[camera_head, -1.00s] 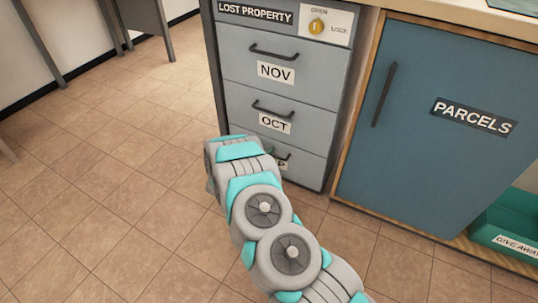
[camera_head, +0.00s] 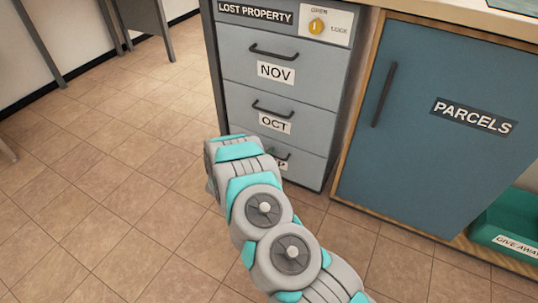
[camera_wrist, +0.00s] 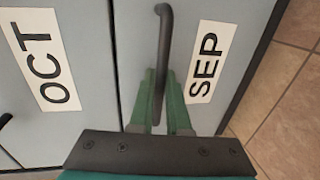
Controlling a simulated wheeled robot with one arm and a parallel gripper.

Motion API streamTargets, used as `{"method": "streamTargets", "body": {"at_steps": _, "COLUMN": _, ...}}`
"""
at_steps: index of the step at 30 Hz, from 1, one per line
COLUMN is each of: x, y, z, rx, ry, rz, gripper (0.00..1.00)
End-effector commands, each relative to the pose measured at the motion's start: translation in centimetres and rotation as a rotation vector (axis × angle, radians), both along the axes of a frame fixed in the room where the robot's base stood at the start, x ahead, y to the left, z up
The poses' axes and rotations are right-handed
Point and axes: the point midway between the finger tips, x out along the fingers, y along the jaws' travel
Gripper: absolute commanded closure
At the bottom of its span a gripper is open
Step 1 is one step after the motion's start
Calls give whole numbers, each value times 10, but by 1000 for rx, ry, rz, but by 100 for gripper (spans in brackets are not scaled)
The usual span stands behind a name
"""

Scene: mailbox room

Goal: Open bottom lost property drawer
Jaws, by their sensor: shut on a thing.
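The lost property cabinet has a bottom drawer (camera_head: 308,168), mostly hidden behind my arm in the head view. In the wrist view its front carries the SEP label (camera_wrist: 211,62) and a dark bar handle (camera_wrist: 163,40). My gripper (camera_wrist: 163,78) is shut on that handle, its green fingers on either side of the bar.
Above are the OCT drawer (camera_head: 292,130) and NOV drawer (camera_head: 300,62), both shut, and a yellow lock knob (camera_head: 317,26). The blue parcels door (camera_head: 425,130) is shut at right, with a green give-away bin (camera_head: 508,232) beyond it. Tiled floor at left is clear.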

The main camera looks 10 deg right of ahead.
Motion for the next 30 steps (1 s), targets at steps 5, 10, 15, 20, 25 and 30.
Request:
{"method": "streamTargets", "body": {"at_steps": 5, "x": -1, "y": 0, "z": -1, "rx": 0, "ry": 2, "rz": 0, "gripper": 100}}
{"method": "streamTargets", "body": {"at_steps": 10, "x": -2, "y": 2, "z": -1, "rx": 0, "ry": 2, "rz": 0, "gripper": 100}}
{"method": "streamTargets", "body": {"at_steps": 15, "x": -14, "y": 11, "z": -1, "rx": 1, "ry": 4, "rz": 1, "gripper": 100}}
{"method": "streamTargets", "body": {"at_steps": 20, "x": -39, "y": 31, "z": -2, "rx": 0, "ry": 9, "rz": 5, "gripper": 100}}
{"method": "streamTargets", "body": {"at_steps": 25, "x": -73, "y": 59, "z": -1, "rx": 0, "ry": 4, "rz": 6, "gripper": 100}}
{"method": "streamTargets", "body": {"at_steps": 30, "x": -111, "y": 89, "z": -2, "rx": 0, "ry": 6, "rz": 8, "gripper": 100}}
